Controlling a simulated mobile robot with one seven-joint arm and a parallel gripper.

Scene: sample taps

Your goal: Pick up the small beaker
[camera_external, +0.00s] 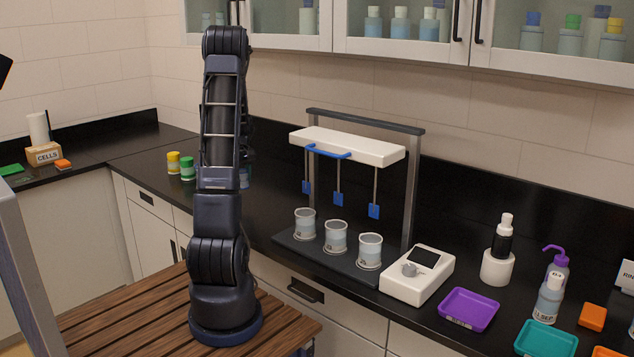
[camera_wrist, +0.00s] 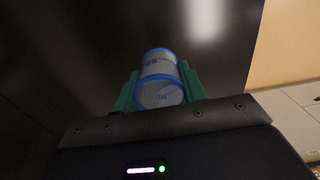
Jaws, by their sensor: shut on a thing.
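In the external view my arm stands upright in front of the counter and hides my gripper. A pale bluish bit shows just right of the arm; I cannot tell whether it is the beaker. I cannot tell how far the beaker is above the counter.
A stirrer stand (camera_external: 350,147) with three larger beakers (camera_external: 335,237) is right of my arm. Yellow-lidded and green-lidded jars (camera_external: 188,168) stand left of it. A white control box (camera_external: 417,275), purple tray (camera_external: 469,309) and bottles are farther right. Wall cabinets (camera_external: 400,28) hang above.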

